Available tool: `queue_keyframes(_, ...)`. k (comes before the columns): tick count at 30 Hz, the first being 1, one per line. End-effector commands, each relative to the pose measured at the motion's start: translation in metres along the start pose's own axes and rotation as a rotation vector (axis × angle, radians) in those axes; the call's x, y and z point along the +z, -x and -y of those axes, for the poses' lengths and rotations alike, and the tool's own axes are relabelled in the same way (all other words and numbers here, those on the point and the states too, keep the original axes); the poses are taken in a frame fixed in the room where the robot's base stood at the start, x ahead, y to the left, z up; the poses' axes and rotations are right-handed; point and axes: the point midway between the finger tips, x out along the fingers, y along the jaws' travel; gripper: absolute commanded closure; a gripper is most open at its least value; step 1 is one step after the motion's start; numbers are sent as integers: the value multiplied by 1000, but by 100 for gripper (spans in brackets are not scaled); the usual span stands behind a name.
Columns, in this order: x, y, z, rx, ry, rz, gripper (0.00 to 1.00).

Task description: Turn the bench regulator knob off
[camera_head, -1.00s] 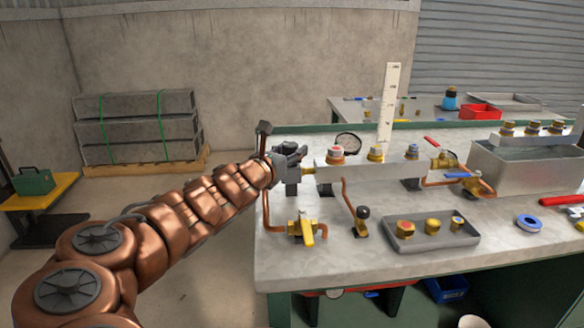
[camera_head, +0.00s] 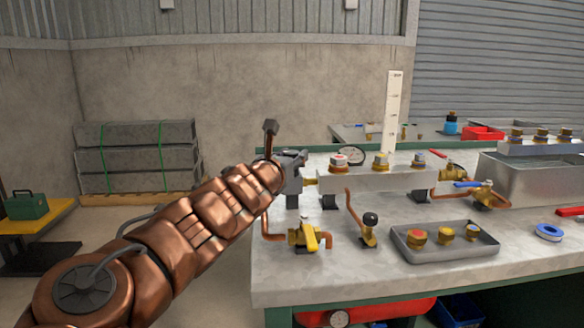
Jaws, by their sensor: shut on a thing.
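My gripper (camera_head: 294,163) is at the left end of the grey manifold block (camera_head: 375,180) on the bench. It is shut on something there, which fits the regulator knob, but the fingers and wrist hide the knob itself. A short brass stem (camera_head: 310,182) shows between the gripper and the block. My copper arm reaches in from the lower left. A round pressure gauge (camera_head: 351,156) stands behind the block, near the gripper.
A yellow-handled valve (camera_head: 312,236) and a black-knobbed lever (camera_head: 369,228) stand in front of the block. A grey tray (camera_head: 447,252) of brass fittings, a blue ring (camera_head: 549,232) and a metal tank (camera_head: 530,176) lie to the right.

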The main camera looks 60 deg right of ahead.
Motion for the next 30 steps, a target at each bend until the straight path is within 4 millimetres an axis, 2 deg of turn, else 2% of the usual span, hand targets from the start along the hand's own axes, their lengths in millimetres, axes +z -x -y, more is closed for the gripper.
queue_keyframes(1, -6, 0, -3, 15, -2, -3, 96)
queue_keyframes(9, -9, -1, 2, 57, -5, -7, 96)
queue_keyframes(30, -7, 0, 5, 219, 10, -3, 95)
